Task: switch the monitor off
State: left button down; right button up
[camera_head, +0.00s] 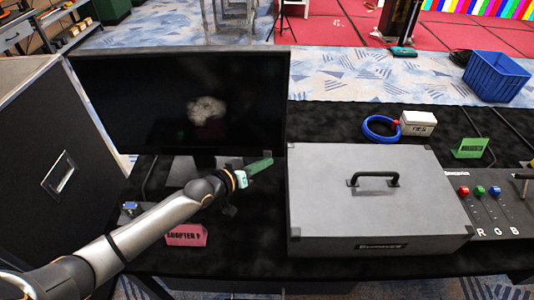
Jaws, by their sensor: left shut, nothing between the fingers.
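The monitor (150,105) stands at the back left of the black table. Its screen is dark, with a pale grey blotch (206,110) right of the middle; I cannot tell whether that is a picture or a reflection. My left arm comes in from the lower left, and my left gripper (262,166) is just below the monitor's lower right corner. It is shut and holds nothing. I cannot tell whether its tip touches the monitor's lower edge. No power button can be made out. My right gripper is not in view.
A grey case (330,200) with a black handle stands right of the gripper. A pink label (187,235) lies below my arm. A black case (50,160) is at the left. Blue cable (380,129), a white box (418,123) and R G B levers (480,192) are to the right.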

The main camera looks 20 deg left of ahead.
pick_arm(q)
jog(key=s+d+p, duration=0.1)
jog(key=s+p, duration=0.4)
jog(key=shift+s+d, duration=0.35)
jog(key=shift+s, duration=0.05)
